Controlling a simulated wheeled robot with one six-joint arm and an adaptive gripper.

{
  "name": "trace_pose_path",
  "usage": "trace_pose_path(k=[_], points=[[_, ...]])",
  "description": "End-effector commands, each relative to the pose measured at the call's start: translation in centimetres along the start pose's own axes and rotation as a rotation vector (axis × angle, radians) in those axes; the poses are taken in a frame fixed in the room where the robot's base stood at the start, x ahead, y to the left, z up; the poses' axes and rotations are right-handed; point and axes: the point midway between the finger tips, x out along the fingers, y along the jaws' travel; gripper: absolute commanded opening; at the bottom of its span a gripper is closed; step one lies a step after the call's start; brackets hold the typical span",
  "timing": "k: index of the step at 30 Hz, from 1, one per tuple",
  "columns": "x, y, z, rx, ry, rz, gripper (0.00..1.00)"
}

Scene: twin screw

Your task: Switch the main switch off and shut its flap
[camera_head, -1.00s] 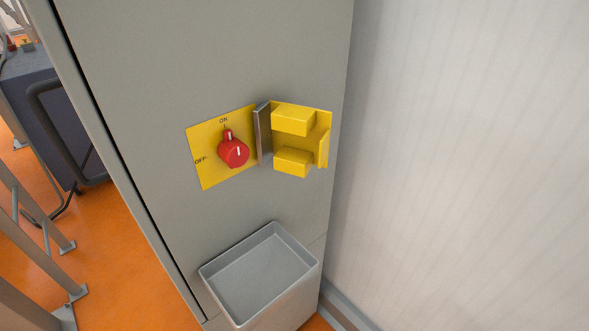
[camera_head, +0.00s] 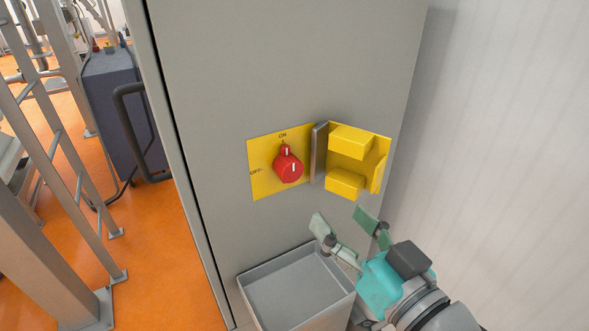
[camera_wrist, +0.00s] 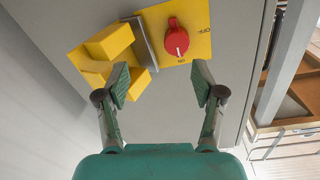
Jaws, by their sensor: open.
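The red main switch (camera_head: 287,165) sits on a yellow plate (camera_head: 262,180) on the grey cabinet face. Its pointer is at the ON mark, with OFF marked to the left. The yellow flap (camera_head: 375,145) stands open to the right of the plate, swung out on a grey hinge strip (camera_head: 319,153). My gripper (camera_head: 343,226) is open and empty, below the switch and flap and above the grey tray. In the wrist view the switch (camera_wrist: 176,42) and the flap (camera_wrist: 108,44) lie beyond the fingertips of my gripper (camera_wrist: 161,85), apart from them.
A grey open tray (camera_head: 262,272) juts from the cabinet (camera_head: 225,100) below the switch. A pale wall (camera_head: 520,150) stands close on the right. A dark cart (camera_head: 112,110) and metal frames are on the left over an orange floor.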

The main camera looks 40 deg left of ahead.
Motion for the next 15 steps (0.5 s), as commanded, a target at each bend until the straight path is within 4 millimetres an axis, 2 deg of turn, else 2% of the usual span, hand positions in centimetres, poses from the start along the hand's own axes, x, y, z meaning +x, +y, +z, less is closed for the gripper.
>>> trace_pose_path(k=[3, 8, 11, 15], points=[[0.5, -1.5, -1.5, -0.028, -0.007, -0.042, 0.68], [1.1, -2.1, -2.0, -0.039, -0.015, -0.061, 0.68], [2.0, -2.3, -1.9, -0.039, -0.017, -0.064, 0.68], [4.3, -2.4, -1.9, -0.039, -0.017, -0.064, 0.68]])
